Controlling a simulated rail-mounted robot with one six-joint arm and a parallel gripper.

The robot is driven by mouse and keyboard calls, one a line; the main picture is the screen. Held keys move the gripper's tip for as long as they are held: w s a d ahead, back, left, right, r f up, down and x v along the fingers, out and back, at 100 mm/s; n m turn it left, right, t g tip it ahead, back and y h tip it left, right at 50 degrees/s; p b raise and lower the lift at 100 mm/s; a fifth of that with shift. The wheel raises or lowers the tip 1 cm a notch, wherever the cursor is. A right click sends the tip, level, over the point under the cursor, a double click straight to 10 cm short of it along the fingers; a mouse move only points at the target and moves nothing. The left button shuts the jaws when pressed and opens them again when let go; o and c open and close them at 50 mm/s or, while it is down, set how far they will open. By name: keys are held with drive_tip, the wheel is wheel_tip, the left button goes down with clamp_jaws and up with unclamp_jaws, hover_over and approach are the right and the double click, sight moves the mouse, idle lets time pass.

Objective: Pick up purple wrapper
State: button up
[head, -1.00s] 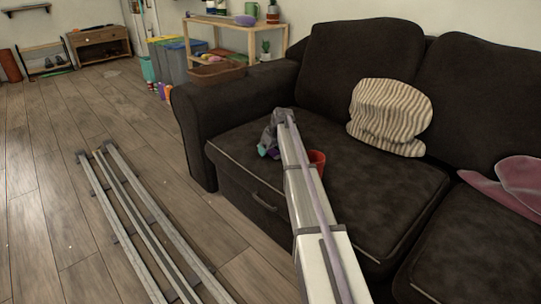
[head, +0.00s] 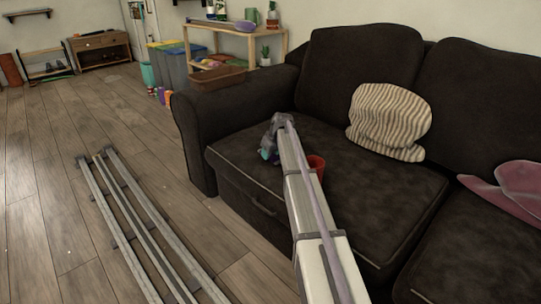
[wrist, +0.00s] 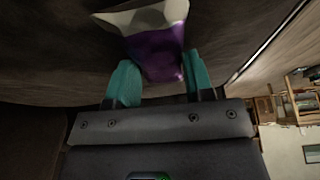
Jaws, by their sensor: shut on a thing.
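The purple wrapper (wrist: 155,48), with a pale, open-looking end, sits between the two teal fingers of my gripper (wrist: 159,65) in the wrist view. The gripper is shut on it. In the head view my gripper (head: 268,154) is over the front left part of the dark sofa seat (head: 365,190). There the wrapper is too small and too covered by the arm to make out clearly.
A red cup (head: 317,164) stands on the seat just right of my arm. A striped cushion (head: 390,120) leans on the backrest, and a pink cloth (head: 510,187) lies at the right. The sofa armrest (head: 235,125) rises to the left. A wooden shelf (head: 262,43) stands behind.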

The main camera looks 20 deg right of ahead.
wheel_tip(320, 180, up, 10)
drive_tip(key=p, duration=1)
drive_tip(key=shift+r, duration=0.2)
drive_tip(key=shift+c, duration=0.6)
drive_tip(key=shift+f, duration=0.2)
